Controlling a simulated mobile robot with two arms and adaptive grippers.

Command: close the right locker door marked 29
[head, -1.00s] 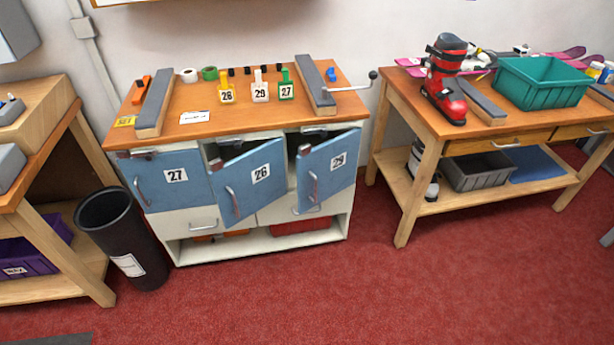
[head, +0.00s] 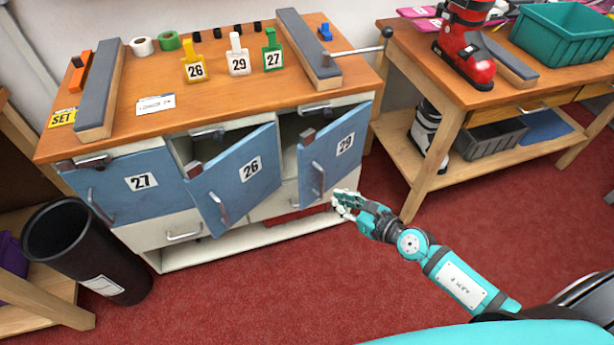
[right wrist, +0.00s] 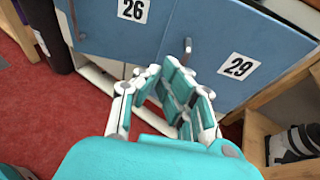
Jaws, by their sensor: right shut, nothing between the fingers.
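The blue locker door marked 29 (head: 334,148) is the right one of three on the white cabinet under the bench, and it stands ajar. Dark inside shows at its left edge. In the right wrist view, door 29 (right wrist: 225,45) fills the upper right, with its grey handle (right wrist: 187,50) beyond my fingers. My right gripper (head: 342,204) is shut and empty, low in front of the door's lower right part; I cannot tell whether it touches. It also shows in the right wrist view (right wrist: 180,80). My left gripper is not in view.
Door 26 (head: 242,176) also stands ajar beside it, and door 27 (head: 130,184) looks shut. A black bin (head: 84,248) stands at the left. A second workbench (head: 490,95) with a ski boot stands at the right. Red floor in front is free.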

